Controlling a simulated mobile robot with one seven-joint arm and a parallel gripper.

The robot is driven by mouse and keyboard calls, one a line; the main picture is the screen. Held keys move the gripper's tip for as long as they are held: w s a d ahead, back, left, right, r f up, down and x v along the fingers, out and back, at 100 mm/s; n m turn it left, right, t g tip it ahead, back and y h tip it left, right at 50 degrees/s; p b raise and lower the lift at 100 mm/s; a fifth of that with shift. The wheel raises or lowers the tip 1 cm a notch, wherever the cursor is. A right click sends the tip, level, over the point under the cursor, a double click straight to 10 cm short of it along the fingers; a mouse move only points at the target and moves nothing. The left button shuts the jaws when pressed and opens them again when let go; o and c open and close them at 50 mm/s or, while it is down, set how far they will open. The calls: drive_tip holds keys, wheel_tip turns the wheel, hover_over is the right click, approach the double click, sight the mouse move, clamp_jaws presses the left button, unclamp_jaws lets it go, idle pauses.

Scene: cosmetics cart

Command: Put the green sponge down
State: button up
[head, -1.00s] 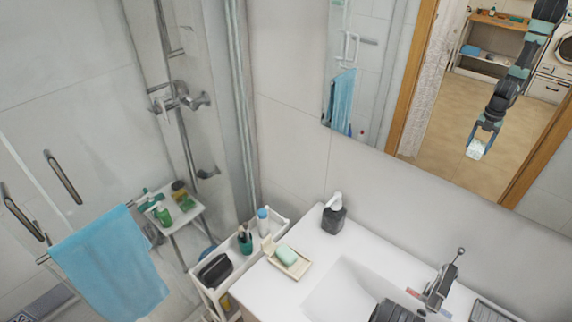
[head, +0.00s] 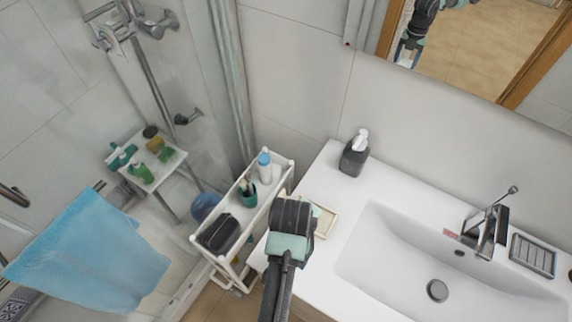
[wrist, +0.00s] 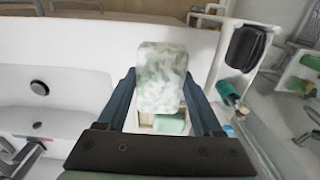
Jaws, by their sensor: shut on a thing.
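The green sponge (wrist: 161,78), pale with marbled green patches, is between the two blue fingers of my gripper (wrist: 163,92) in the wrist view. My gripper is shut on it. In the head view my wrist covers the gripper and the sponge, over the left end of the white washbasin counter (head: 400,195). A soap dish (head: 326,222) shows partly behind my wrist. In the wrist view a green soap bar (wrist: 171,124) in the dish shows just below the sponge. I cannot tell the sponge's height above the counter.
A white cart (head: 224,261) stands left of the counter, holding a black pouch (head: 217,234), a teal cup (head: 247,194) and a bottle (head: 264,167). A dark soap dispenser (head: 354,156) stands at the counter's back. The basin (head: 400,262) and faucet (head: 490,232) are to the right.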

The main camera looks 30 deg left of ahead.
drive_tip(key=shift+f, duration=3.45)
drive_tip(key=shift+f, duration=0.1)
drive_tip(key=o, duration=1.2)
wheel_tip(320, 180, up, 12)
drive_tip(key=shift+r, duration=0.15)
